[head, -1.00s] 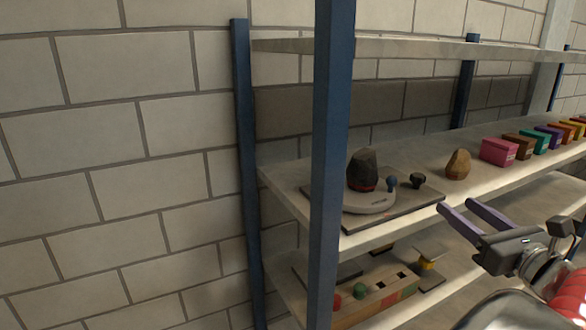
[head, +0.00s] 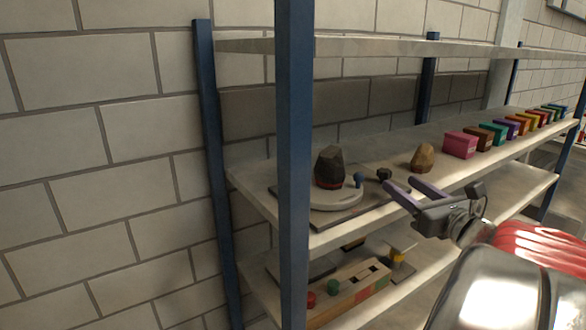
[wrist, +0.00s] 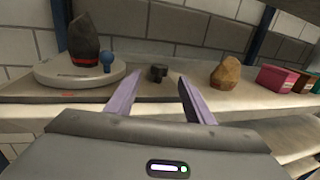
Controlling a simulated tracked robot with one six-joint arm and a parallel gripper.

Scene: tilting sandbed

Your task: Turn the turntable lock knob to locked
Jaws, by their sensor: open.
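The turntable (head: 333,199) is a pale grey disc on a flat dark board on the middle shelf. A dark rock with a red band (head: 329,168) stands on it. A blue round-topped peg (head: 359,179) is at the disc's right edge. A black knob (head: 384,173), likely the lock knob, stands on the board right of the disc. My gripper (head: 401,183) is open and empty in front of the black knob. In the wrist view the knob (wrist: 158,73) shows between the fingertips, seemingly beyond them. Its lock setting cannot be read.
A brown rock (head: 423,158) sits right of the board, then a pink box (head: 460,145) and several coloured boxes. A blue post (head: 295,170) stands at the shelf's front left. An upper shelf (head: 360,47) runs above. A lower shelf holds a wooden block (head: 345,297).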

